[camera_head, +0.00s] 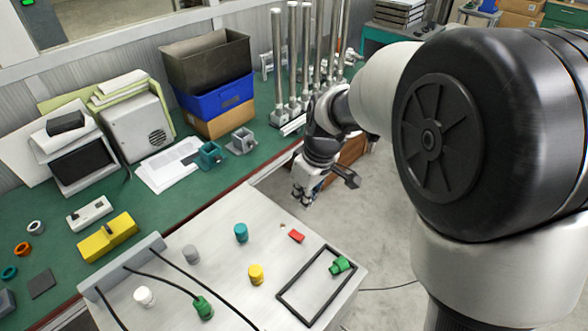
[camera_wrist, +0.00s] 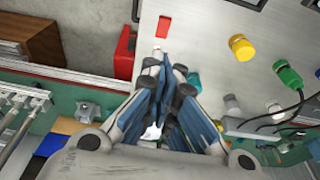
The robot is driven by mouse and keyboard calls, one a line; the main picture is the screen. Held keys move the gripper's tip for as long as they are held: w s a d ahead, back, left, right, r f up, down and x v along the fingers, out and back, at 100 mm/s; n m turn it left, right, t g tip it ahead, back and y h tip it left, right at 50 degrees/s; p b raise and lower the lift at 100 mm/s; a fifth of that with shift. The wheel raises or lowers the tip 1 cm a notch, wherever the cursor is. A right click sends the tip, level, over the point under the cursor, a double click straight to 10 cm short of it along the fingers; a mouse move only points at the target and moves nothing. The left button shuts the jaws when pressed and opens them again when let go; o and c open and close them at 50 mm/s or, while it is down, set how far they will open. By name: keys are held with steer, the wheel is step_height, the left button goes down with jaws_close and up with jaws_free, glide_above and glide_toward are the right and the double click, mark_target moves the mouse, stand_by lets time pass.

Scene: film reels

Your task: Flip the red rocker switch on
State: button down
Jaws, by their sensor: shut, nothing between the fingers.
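The red rocker switch (camera_head: 297,236) is a small red block on the top of a light grey panel box (camera_head: 218,225), near its far right edge. It also shows in the wrist view (camera_wrist: 164,26), just ahead of the fingertips. My gripper (camera_head: 305,198) hangs by the far edge of the panel, beyond the switch in the head view. In the wrist view my gripper (camera_wrist: 158,62) has its blue-padded fingers together, with nothing held. The fingertips look apart from the switch. I cannot tell which way the rocker is tilted.
The panel carries a teal knob (camera_head: 241,232), a yellow knob (camera_head: 256,274), a grey knob (camera_head: 191,254), a white knob (camera_head: 144,296) and green plugs with black cables. A black rectangular frame (camera_head: 284,297) lies at the right. Metal posts (camera_head: 293,60) stand on the green bench behind.

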steer(key=shift+s+f, duration=0.1)
steer(key=shift+f, duration=0.05)
steer(key=b, duration=0.4)
glide_toward(298, 235)
steer(key=f, duration=0.1)
steer(key=w+a+f, duration=0.1)
steer(key=f, duration=0.3)
steer(key=shift+w+a, duration=0.25)
steer(key=shift+f, duration=0.5)
steer(key=shift+s+d+f+b, duration=0.15)
steer(key=shift+f+b, duration=0.3)
steer(key=shift+b, duration=0.25)
steer(key=shift+s+d+f+b, duration=0.2)
steer(key=shift+f+b, duration=0.05)
steer(key=shift+b, duration=0.2)
steer(key=shift+s+d+r, duration=0.15)
steer(key=shift+r, duration=0.05)
